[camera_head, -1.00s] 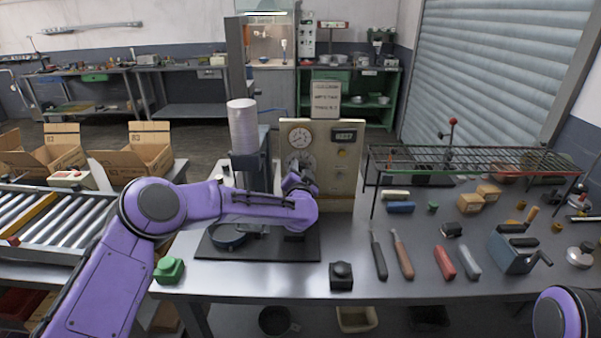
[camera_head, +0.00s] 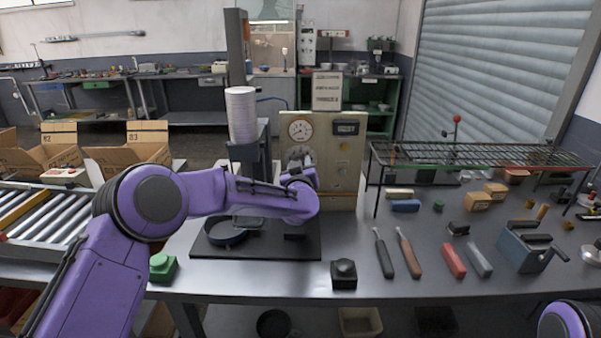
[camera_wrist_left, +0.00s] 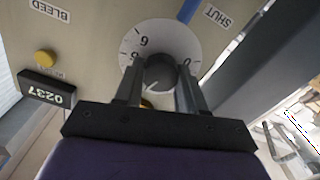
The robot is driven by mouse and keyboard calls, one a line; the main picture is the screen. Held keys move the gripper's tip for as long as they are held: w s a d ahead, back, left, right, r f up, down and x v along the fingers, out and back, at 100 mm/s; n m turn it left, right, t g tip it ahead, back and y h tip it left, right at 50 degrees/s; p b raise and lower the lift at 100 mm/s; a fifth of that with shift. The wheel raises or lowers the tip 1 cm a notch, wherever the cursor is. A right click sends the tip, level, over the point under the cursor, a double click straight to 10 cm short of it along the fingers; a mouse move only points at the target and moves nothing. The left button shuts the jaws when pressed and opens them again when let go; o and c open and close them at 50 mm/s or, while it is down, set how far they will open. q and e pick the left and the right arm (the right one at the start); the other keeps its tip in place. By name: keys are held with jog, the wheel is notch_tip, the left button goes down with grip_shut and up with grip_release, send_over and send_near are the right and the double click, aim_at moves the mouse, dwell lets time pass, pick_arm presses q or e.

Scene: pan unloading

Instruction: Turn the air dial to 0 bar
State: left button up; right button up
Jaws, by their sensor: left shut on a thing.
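The air dial shows in the left wrist view as a white round scale (camera_wrist_left: 185,45) with printed numbers and a dark grey knob (camera_wrist_left: 160,74) at its middle. My left gripper (camera_wrist_left: 160,84) is shut on the knob, one finger on each side. I cannot clearly read the knob's setting. My right gripper is out of view.
A yellow button (camera_wrist_left: 44,57), a counter (camera_wrist_left: 48,89) and a blue lever (camera_wrist_left: 187,12) are near the dial. A press with a white cylinder (camera_head: 241,115) stands left of the panel. A dark block (camera_head: 343,274) and several tools lie in front and right.

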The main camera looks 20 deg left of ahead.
pick_arm(q)
jog(key=shift+f+n+b, duration=0.15)
jog(key=shift+n+b, duration=3.6)
jog(key=shift+n, duration=1)
jog(key=shift+f+n+b, duration=0.15)
jog(key=shift+n+b, duration=3.65)
jog(key=shift+n, duration=1)
jog(key=shift+f+n+b, duration=0.15)
jog(key=shift+n+b, duration=3.6)
jog(key=shift+n, duration=1)
jog(key=o, duration=1.1)
jog(key=shift+r, duration=0.1)
jog(key=shift+c, duration=0.2)
